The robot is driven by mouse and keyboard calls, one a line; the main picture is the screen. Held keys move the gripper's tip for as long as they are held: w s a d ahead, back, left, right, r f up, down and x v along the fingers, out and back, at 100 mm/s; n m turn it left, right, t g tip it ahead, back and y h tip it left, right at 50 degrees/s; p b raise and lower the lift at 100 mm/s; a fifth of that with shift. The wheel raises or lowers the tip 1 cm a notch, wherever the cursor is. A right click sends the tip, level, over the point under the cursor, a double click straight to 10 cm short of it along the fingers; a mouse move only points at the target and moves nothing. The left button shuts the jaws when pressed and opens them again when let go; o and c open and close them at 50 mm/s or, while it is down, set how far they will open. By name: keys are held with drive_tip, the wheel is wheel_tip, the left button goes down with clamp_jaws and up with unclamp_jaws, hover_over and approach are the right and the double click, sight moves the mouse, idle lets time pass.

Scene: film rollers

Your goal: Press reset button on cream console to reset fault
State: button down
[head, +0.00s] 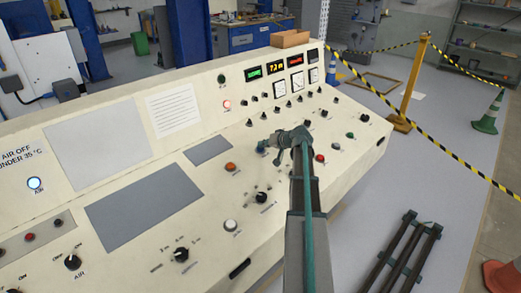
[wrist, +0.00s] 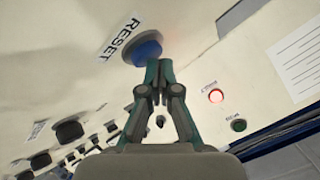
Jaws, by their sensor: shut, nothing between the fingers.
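The cream console (head: 130,215) has a sloped panel of buttons, knobs and screens. In the wrist view a blue round button (wrist: 147,46) sits in a dark ring beside the printed word RESET (wrist: 118,40). My gripper (wrist: 157,72) is shut and empty, with its fingertips over the lower edge of the blue button. I cannot tell whether the tips touch it. In the head view my gripper (head: 270,150) is low over the middle of the console, and my arm hides part of the panel behind it.
A red lit lamp (wrist: 216,96) and a green button (wrist: 238,125) lie right of my gripper in the wrist view. An orange-red button (head: 230,167) and several black knobs are nearby in the head view. A yellow post (head: 412,85) with striped tape stands at right.

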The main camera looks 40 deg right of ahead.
drive_tip(key=shift+f, duration=0.25)
drive_tip(key=shift+r, duration=0.1)
idle(0.5)
drive_tip(key=shift+s+r, duration=0.15)
drive_tip(key=shift+r, duration=0.65)
drive_tip(key=shift+s+d+r+p, duration=0.1)
drive_tip(key=shift+s+r+p, duration=0.1)
drive_tip(key=shift+r, duration=0.6)
drive_tip(key=shift+s+a+r+p, duration=0.1)
drive_tip(key=shift+s+r+p, duration=0.1)
drive_tip(key=shift+r, duration=0.6)
drive_tip(key=shift+s+d+r+p, duration=0.1)
drive_tip(key=shift+s+r+p, duration=0.1)
drive_tip(key=shift+r, duration=0.6)
